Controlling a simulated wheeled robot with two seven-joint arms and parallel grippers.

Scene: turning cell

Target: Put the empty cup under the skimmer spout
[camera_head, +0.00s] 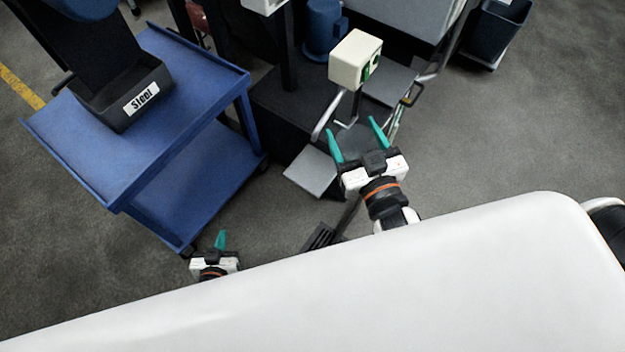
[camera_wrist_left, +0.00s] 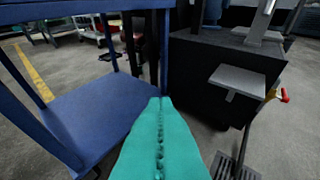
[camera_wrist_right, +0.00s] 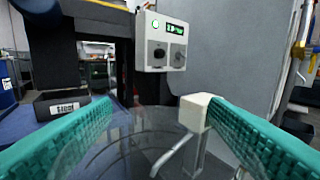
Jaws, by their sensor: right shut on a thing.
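The skimmer appears to be a cream head (camera_head: 352,58) on a thin post. A pale bent tube, likely its spout (camera_head: 324,114), slopes down beside the post. In the right wrist view a cream block (camera_wrist_right: 195,112) and a grey bent tube (camera_wrist_right: 174,154) show just beyond my fingers. My right gripper (camera_head: 354,126) is shut on a clear, see-through cup (camera_wrist_right: 135,148). Its round outline shows between the fingers, and no contents are visible. The cup is hard to make out in the head view. My left gripper (camera_head: 220,236) is low and shut, its fingers together (camera_wrist_left: 160,105).
A grey shelf plate (camera_head: 312,172) juts from the dark machine base, left of my right gripper. A blue cart (camera_head: 190,90) with a bin marked Steel (camera_head: 122,90) stands left. A control box (camera_wrist_right: 163,42) hangs behind the skimmer.

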